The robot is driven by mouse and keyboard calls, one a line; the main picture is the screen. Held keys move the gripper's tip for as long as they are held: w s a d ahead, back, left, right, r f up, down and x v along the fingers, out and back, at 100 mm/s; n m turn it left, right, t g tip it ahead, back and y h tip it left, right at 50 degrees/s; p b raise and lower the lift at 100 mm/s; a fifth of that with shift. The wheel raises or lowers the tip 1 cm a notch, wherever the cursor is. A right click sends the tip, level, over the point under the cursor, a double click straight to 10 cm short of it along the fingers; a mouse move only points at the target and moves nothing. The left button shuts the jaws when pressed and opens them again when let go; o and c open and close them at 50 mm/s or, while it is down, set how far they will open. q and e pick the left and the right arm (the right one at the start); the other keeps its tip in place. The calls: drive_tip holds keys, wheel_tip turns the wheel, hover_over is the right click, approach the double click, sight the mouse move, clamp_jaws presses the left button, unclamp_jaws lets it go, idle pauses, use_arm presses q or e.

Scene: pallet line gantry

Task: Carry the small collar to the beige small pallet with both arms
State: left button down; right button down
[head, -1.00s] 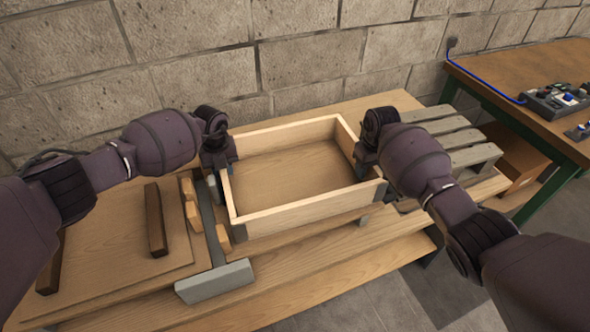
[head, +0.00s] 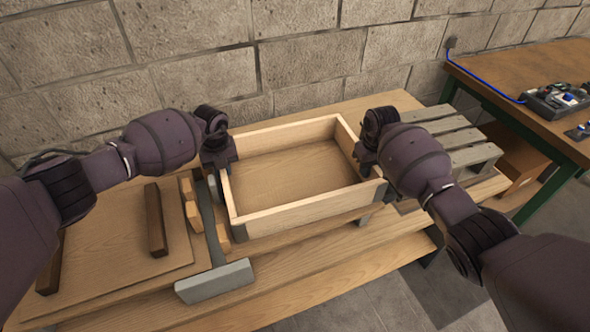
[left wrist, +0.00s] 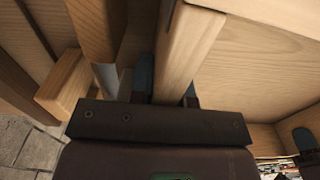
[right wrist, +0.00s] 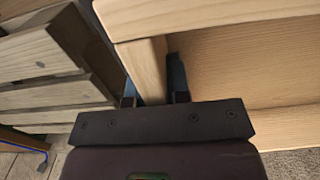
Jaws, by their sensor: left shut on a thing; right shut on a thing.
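The small collar (head: 305,211) is a pale wooden rectangular frame in the middle of the head view, roughly level. My left gripper (head: 223,168) is shut on its left wall, and my right gripper (head: 363,160) is shut on its right wall. In the left wrist view the collar's wall (left wrist: 188,50) runs between the fingers; it also shows in the right wrist view (right wrist: 150,68). A slatted greyish-beige pallet (head: 460,140) lies right of the collar, partly behind my right arm. I cannot tell how far the collar is above the surface under it.
A wooden panel (head: 110,225) with dark battens lies at the left. Small orange-brown blocks and a grey bar (head: 215,282) lie beside the collar. A block wall (head: 200,75) stands behind. A brown table (head: 530,75) with a control box (head: 555,100) stands at the right.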

use_arm(q)
drive_tip(key=shift+r, duration=0.2)
use_arm(e)
drive_tip(key=shift+r, duration=0.15)
